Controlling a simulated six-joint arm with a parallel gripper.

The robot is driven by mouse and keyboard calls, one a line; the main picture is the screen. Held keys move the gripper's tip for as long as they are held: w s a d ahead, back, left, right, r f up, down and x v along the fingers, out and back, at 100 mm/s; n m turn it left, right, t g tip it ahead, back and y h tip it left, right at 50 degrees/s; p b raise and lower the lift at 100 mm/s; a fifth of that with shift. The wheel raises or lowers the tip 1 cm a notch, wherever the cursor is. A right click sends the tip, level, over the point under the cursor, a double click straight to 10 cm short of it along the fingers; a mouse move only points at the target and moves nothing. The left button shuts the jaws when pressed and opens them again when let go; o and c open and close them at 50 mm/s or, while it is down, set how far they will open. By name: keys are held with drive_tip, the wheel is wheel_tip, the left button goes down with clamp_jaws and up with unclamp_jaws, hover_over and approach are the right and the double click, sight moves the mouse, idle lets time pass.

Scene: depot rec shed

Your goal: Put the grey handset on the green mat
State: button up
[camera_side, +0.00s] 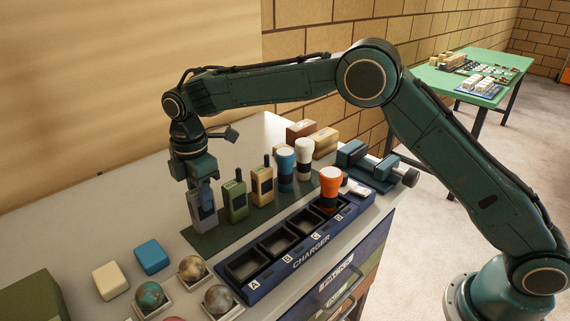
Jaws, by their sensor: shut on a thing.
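My gripper (204,192) points down and is shut on the grey handset (205,217), around its upper part. The handset is upright at the left end of the dark green mat (212,242). I cannot tell whether its base touches the mat or is just above it. To its right on the mat, in a row, stand a green handset (236,203), a tan handset (262,187), a blue torch (286,172) and a white torch (304,160).
A blue charger (297,272) lies in front of the mat; an orange torch (330,187) stands in slot D, and slots A to C look empty. Balls in trays (193,270), blue (151,257) and cream (110,281) blocks are front left. A vise (375,170) is at right.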

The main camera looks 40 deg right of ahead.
drive_tip(key=shift+f, duration=1.2)
drive_tip(key=shift+f, duration=0.15)
drive_tip(key=o, duration=1.1)
wheel_tip(320, 180, up, 12)
drive_tip(key=shift+r, duration=0.1)
drive_tip(key=shift+r, duration=0.1)
